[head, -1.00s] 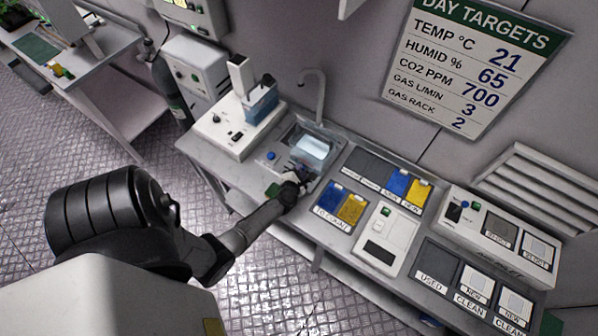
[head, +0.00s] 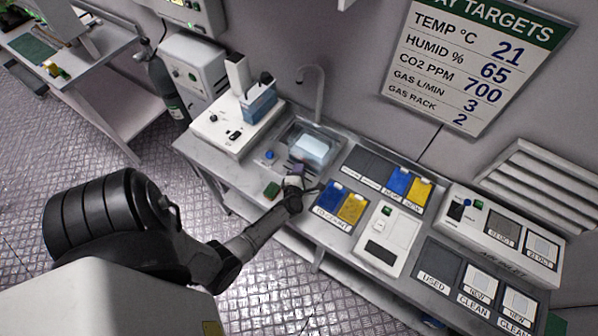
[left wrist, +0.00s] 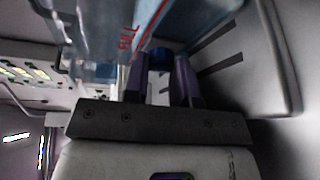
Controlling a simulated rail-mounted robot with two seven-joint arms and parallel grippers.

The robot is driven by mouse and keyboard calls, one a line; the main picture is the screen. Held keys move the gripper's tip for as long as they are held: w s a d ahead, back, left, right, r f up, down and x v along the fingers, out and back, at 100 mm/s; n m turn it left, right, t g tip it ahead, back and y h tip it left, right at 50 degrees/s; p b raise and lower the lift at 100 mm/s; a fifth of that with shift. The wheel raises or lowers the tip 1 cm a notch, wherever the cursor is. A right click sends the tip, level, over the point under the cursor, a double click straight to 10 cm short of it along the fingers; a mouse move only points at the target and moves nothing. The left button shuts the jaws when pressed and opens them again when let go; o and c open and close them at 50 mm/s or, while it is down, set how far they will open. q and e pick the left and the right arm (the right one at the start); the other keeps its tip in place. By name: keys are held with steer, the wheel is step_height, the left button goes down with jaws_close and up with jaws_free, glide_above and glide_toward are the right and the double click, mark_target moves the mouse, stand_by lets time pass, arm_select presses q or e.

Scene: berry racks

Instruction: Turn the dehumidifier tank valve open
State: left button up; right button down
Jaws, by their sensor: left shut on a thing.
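The dehumidifier tank (head: 313,146) is a clear, pale-blue box in the sink basin on the bench. It fills the top of the left wrist view (left wrist: 195,25), with red FULL lettering on its wall. My left gripper (head: 297,169) is at the tank's near side, above the bench front. In the left wrist view its purple fingers (left wrist: 160,72) are shut on the blue valve knob (left wrist: 160,56), one on each side. The fingers and wrist hide the valve in the head view, and how far it is turned cannot be told. My right gripper is not in view.
A tap (head: 318,92) rises behind the sink (head: 292,136). A white machine (head: 220,128) stands to the left. A green block (head: 272,190) lies near the bench's front edge.

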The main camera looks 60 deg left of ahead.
arm_select(q)
steer(key=o, duration=0.9)
steer(key=shift+o, duration=0.2)
